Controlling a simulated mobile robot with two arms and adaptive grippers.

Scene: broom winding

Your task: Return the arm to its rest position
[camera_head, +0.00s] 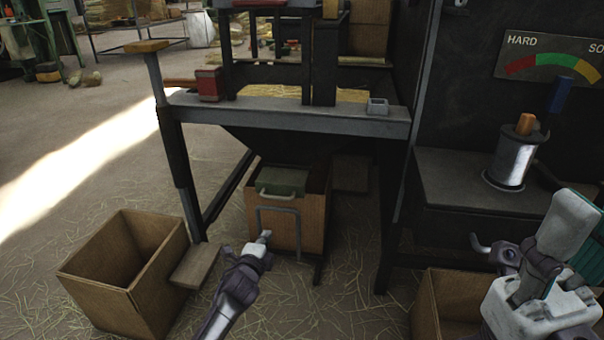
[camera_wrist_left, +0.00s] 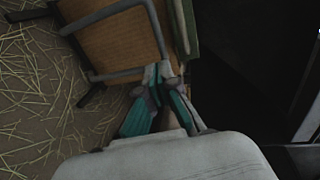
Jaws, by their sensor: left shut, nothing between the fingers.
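My left gripper (camera_head: 264,238) reaches up from the bottom middle of the head view. Its fingers are together with nothing between them. The fingertips are in front of the wooden bin (camera_head: 315,208) under the machine, close to its grey metal handle (camera_head: 262,209). In the left wrist view the closed fingers (camera_wrist_left: 162,74) overlap the lower end of the handle (camera_wrist_left: 152,30); I cannot tell whether they touch it. My right arm (camera_head: 540,285) is at the lower right, in front of the dark bench; its finger opening is not clear.
An open cardboard box (camera_head: 100,268) stands at the left beside a wooden pedal (camera_head: 195,267). Another box (camera_head: 428,305) is low at the right, by my right arm. The machine's grey beam (camera_head: 290,115) crosses above the bin. A wire spool (camera_head: 512,158) stands on the bench (camera_head: 450,180).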

